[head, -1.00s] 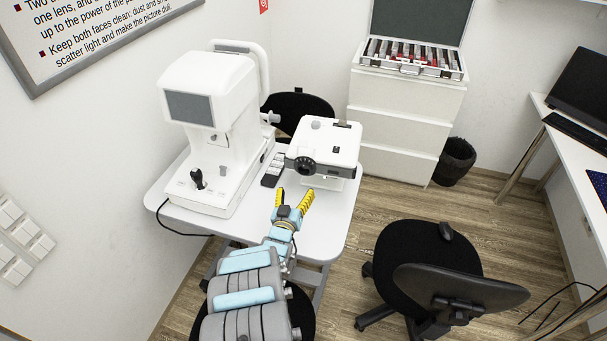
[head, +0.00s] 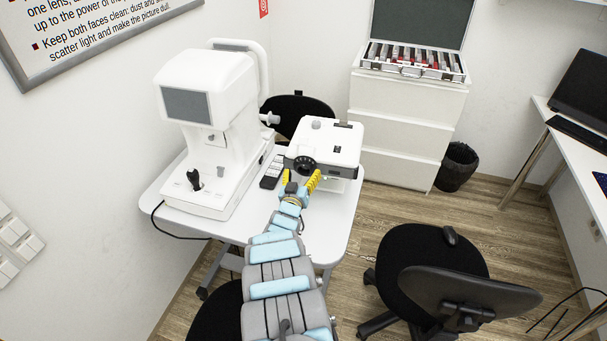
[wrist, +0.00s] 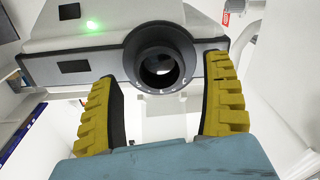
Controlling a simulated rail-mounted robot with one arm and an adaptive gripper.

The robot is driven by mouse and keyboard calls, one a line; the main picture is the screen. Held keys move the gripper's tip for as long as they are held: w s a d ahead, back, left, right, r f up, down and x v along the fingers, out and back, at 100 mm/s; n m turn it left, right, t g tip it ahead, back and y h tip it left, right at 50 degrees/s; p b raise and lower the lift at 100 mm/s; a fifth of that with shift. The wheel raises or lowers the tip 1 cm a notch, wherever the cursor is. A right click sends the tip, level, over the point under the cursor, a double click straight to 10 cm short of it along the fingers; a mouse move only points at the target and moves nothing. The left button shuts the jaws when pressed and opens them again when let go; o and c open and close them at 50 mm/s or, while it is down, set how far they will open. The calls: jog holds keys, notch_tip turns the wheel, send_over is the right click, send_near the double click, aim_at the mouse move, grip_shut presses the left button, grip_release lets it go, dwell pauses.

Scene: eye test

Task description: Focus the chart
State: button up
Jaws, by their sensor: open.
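The chart projector (head: 333,146) is a white box with a dark front band, standing on the right part of the small white table. Its black round lens ring (head: 304,165) faces me; in the wrist view the ring (wrist: 161,88) shows pale marks along its lower edge. My gripper (head: 300,180) has yellow fingers and is open. In the wrist view its fingertips (wrist: 162,75) stand to the left and right of the ring, with a gap on the left; I cannot tell whether the right one touches. A green light (wrist: 92,25) glows on the projector. The chart itself is not in view.
A white eye instrument (head: 208,120) with a grey screen stands left on the table (head: 320,225). A keypad remote (head: 272,172) lies between it and the projector. A black chair (head: 440,270) stands right, and drawers with a lens case (head: 412,68) stand behind.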

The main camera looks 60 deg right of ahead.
jog(key=shift+x, duration=0.8)
jog(key=c, duration=1.2)
jog(key=shift+m, duration=0.7)
jog(key=shift+m+p, duration=0.5)
jog(key=shift+m, duration=1.2)
jog(key=o, duration=1.2)
